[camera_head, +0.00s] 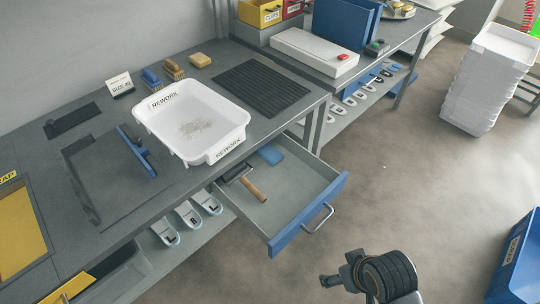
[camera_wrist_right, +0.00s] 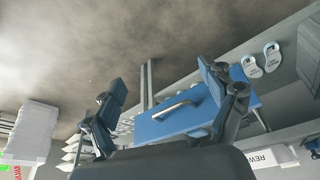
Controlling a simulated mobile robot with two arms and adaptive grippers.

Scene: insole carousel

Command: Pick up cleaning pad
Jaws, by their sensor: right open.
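A small blue pad (camera_head: 270,154), likely the cleaning pad, lies in the back right part of the open drawer (camera_head: 292,212). A roller with a wooden handle (camera_head: 252,188) lies to its left in the same drawer. My right gripper (camera_head: 338,276) is open and empty, out in front of the drawer and apart from it. In the right wrist view its two fingers (camera_wrist_right: 161,76) are spread, with the blue drawer front and handle (camera_wrist_right: 175,109) showing between them. The pad does not show in that view. My left gripper is not in view.
A white REWORK tray (camera_head: 188,145) stands on the workbench above the drawer. Stacked white trays (camera_head: 484,85) stand at right, and a blue bin (camera_head: 518,262) at lower right. Floor before the drawer is clear.

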